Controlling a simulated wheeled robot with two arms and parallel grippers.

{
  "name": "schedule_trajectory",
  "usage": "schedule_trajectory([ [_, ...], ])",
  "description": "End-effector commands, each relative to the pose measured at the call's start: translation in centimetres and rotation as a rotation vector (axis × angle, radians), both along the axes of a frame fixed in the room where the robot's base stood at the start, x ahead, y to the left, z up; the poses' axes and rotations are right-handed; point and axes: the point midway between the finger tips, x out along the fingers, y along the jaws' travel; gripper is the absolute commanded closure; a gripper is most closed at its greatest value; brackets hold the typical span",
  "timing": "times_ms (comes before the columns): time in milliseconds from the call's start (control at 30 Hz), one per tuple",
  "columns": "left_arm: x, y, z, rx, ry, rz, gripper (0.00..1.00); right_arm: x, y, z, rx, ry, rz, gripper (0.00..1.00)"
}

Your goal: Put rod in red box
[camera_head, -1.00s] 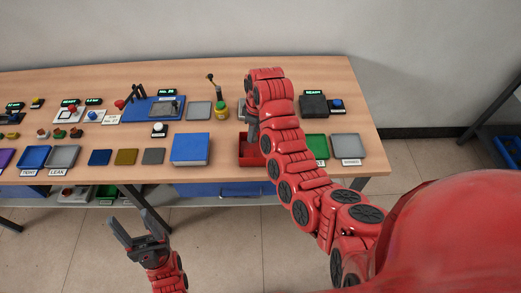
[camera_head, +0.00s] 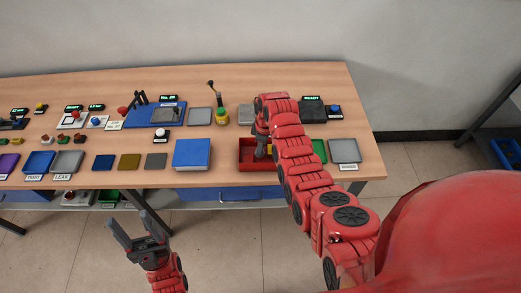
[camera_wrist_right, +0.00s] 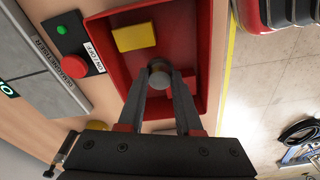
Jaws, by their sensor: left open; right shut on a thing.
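The red box (camera_head: 258,170) sits near the front edge of the table in the head view. Its red floor and walls also fill the middle of the right wrist view (camera_wrist_right: 207,60). My right gripper (camera_wrist_right: 161,88) is shut on the rod (camera_wrist_right: 158,76), whose round grey end shows between the fingertips. Both are over the red box; how far above its floor, or whether the rod touches it, I cannot tell. A yellow block (camera_wrist_right: 134,37) lies in the box beside the rod. My left gripper (camera_head: 128,218) is open and empty, in front of the table.
A blue box (camera_head: 192,154) stands left of the red box. Grey (camera_head: 344,151) and green trays lie to its right. A red button (camera_wrist_right: 76,66) panel is near the box. Several devices line the table's back. The floor in front is clear.

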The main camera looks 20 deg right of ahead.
Motion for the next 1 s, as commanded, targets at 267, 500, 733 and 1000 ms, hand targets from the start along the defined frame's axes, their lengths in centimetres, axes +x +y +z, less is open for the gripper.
schedule_trajectory([
  [267, 0.0, 0.0, 1.1, 0.0, 0.0, 0.0, 0.4, -0.1, 0.0, -2.4, 0.001, 0.004, 0.0, 1.0],
  [500, 0.0, 0.0, 1.0, 0.0, 0.0, 0.0, 0.4, 0.0, 0.0, -2.6, 0.0, 0.0, -0.001, 1.0],
  [733, 0.0, 0.0, 0.7, 0.0, 0.0, 0.0, 0.4, 0.0, 0.0, -2.9, 0.0, 0.0, -0.001, 0.54],
  [1000, 0.0, 0.0, 0.7, 0.0, 0.0, 0.0, 0.4, 0.0, 0.0, -2.9, 0.0, 0.0, -0.001, 0.36],
])
